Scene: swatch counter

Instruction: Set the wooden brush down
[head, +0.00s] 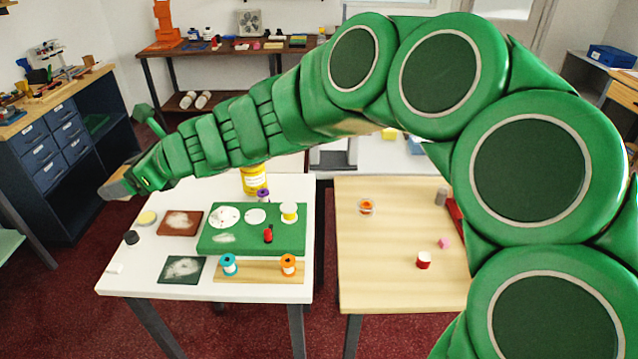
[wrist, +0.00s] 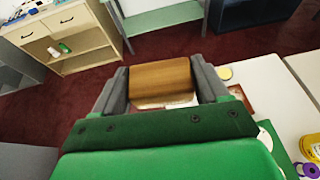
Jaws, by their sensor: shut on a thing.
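The wooden brush (wrist: 160,78) is a brown wooden block with a pale strip along its lower edge. In the wrist view it sits between the two grey fingers of my gripper (wrist: 160,88), which is shut on it. In the head view my gripper (head: 125,186) is at the far left end of my green arm, appearing just left of the white table's back left corner. Only a small brown part of the brush shows there.
The white table (head: 135,282) holds a brown swatch board (head: 180,222), dark green swatch (head: 182,269), green mat (head: 215,247), several spools and a yellow container (head: 254,180). A wooden table (head: 390,290) stands to the right. Bare tabletop shows at the white table's front left.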

